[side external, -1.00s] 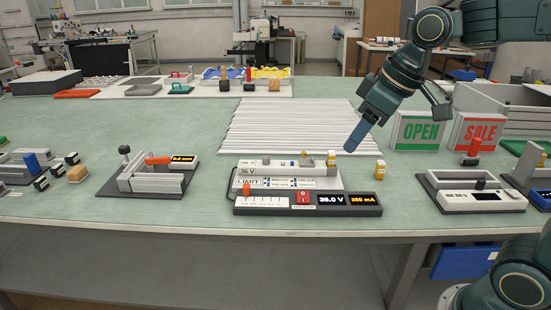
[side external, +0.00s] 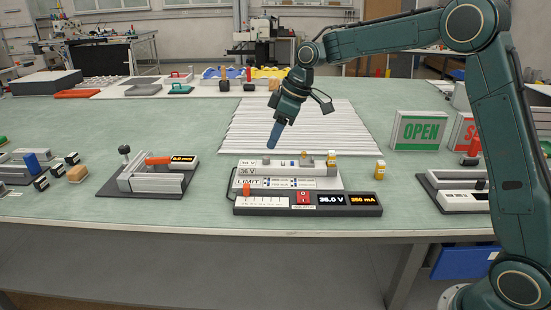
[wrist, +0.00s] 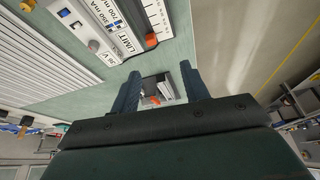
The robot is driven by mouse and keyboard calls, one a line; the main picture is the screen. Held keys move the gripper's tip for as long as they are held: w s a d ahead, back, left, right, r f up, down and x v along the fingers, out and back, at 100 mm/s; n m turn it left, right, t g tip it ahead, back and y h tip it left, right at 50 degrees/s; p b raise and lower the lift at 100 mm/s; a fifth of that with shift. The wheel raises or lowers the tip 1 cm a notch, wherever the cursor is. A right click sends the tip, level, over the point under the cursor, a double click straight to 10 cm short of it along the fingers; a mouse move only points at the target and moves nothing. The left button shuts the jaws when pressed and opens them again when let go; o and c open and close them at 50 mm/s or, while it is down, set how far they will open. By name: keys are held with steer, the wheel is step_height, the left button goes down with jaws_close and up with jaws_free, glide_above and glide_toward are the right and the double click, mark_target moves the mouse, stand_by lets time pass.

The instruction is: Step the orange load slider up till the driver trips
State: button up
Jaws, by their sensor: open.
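The orange load slider (side external: 246,189) sits at the left end of the scale on the dark tester base (side external: 345,209). It also shows in the wrist view (wrist: 152,41). The pale driver (side external: 333,183), marked 36 V and LIMIT, lies behind the scale. The base has a red switch (side external: 303,197) and displays reading 36.0 V (side external: 331,199) and 350 mA (side external: 363,199). My gripper (side external: 272,144) hangs above and behind the driver, tilted, apart from the slider. In the wrist view my gripper (wrist: 160,70) has its two fingers wide apart with nothing between them.
Left is a grey fixture (side external: 150,178) with an orange handle. White ribbed strips (side external: 240,128) lie behind. An OPEN sign (side external: 419,131) stands at right. Bare green tabletop lies between the fixture and the driver.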

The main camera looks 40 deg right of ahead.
mark_target(248, 185)
steer(key=w+f+n, duration=0.1)
steer(key=w+f, duration=0.3)
steer(key=f, duration=0.1)
steer(key=shift+w+d+y, duration=0.3)
steer(key=shift+w+d, duration=0.05)
steer(key=shift+f, duration=0.1)
steer(key=x, duration=1.3)
steer(key=shift+s+a+f, duration=0.15)
steer(key=shift+f, duration=0.2)
jaws_close()
